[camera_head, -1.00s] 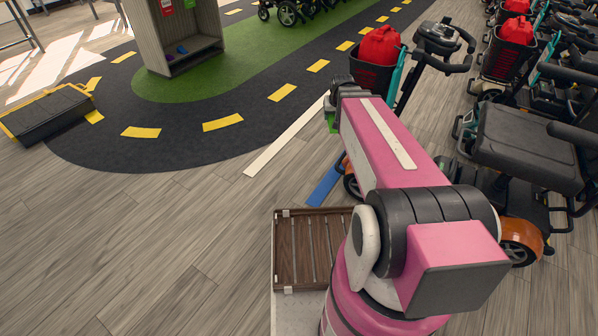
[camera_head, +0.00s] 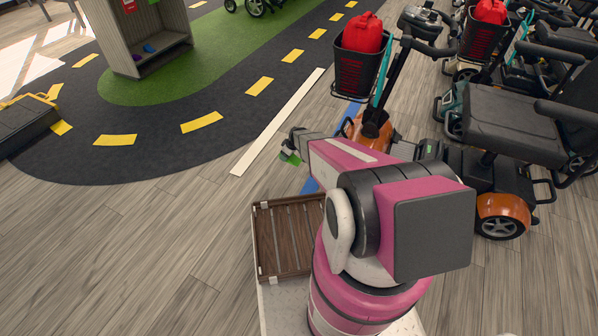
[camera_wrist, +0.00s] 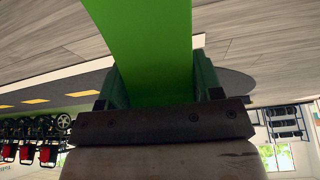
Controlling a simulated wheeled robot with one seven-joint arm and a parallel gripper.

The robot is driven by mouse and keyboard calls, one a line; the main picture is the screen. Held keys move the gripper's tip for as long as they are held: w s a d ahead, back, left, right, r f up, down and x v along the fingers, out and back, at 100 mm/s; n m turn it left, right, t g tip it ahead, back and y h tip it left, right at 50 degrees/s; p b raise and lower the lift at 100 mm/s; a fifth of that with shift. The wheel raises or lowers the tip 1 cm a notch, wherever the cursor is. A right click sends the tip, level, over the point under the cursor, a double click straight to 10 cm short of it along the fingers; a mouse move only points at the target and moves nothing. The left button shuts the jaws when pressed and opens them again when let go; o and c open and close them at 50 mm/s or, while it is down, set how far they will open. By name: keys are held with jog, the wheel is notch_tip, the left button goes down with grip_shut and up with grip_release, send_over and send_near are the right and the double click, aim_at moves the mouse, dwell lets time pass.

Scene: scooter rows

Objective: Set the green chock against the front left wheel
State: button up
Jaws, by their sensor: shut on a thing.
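My gripper (camera_head: 289,147) is shut on the green chock (camera_head: 293,159) and holds it out at the end of my arm, left of the nearest orange scooter (camera_head: 376,128). In the wrist view the chock (camera_wrist: 152,40) fills the space between the two jaws (camera_wrist: 160,88) and extends out of the top of the picture. The chock appears to be above the floor, apart from the scooter. The scooter's front wheels are mostly hidden behind my arm; an orange rear wheel (camera_head: 502,226) shows at the right.
A blue floor strip (camera_head: 310,186) lies beside the scooter's front, and a white strip (camera_head: 278,122) lies left of it. A slatted wooden tray (camera_head: 284,238) sits before my arm.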

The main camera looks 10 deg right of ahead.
notch_tip(320, 180, down, 9)
jog(key=n, duration=0.2)
send_over(293, 168)
jog(key=d, duration=0.1)
jog(key=f, duration=0.4)
jog(key=s+f, duration=0.1)
jog(key=f, duration=0.2)
jog(key=shift+d, duration=0.15)
jog(key=shift+f, duration=1.85)
jog(key=shift+f, duration=0.15)
jog(key=o, duration=1.3)
jog(key=shift+c, duration=0.2)
